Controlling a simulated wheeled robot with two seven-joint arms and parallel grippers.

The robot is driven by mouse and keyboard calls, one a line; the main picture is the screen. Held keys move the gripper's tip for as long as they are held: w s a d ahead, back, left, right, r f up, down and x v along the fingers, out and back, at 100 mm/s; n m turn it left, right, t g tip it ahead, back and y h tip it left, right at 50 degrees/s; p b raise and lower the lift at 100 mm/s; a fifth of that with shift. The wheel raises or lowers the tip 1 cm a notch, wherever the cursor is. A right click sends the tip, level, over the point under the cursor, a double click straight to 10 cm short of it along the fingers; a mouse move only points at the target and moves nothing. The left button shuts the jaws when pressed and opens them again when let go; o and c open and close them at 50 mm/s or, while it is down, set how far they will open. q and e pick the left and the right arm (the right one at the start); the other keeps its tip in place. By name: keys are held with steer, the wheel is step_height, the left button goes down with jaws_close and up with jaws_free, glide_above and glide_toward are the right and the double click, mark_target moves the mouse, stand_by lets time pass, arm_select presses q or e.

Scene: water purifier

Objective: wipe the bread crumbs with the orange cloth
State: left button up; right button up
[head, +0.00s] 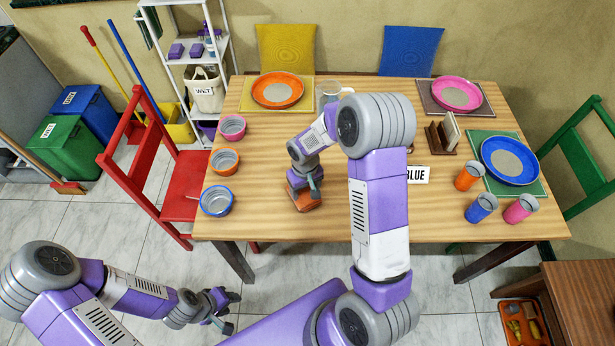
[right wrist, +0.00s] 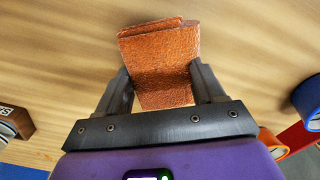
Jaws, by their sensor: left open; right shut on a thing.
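The folded orange-brown cloth (head: 303,198) is on or just above the wooden table (head: 270,220), near its front edge left of the middle. My right gripper (head: 304,180) points down and is shut on the cloth. In the right wrist view the cloth (right wrist: 160,62) sits between the two fingers of my right gripper (right wrist: 163,88). I cannot tell whether it presses on the table. My left gripper (head: 222,308) is open and empty, off the table at the lower left. I cannot make out any bread crumbs; my right arm hides part of the table.
Small bowls (head: 217,200) line the left edge of the table.

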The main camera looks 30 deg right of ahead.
steer(key=shift+w+r+p, duration=0.2)
steer(key=shift+r+p, duration=0.35)
steer(key=shift+r, duration=0.7)
steer(key=shift+r+p, duration=1.55)
steer(key=shift+r, duration=0.65)
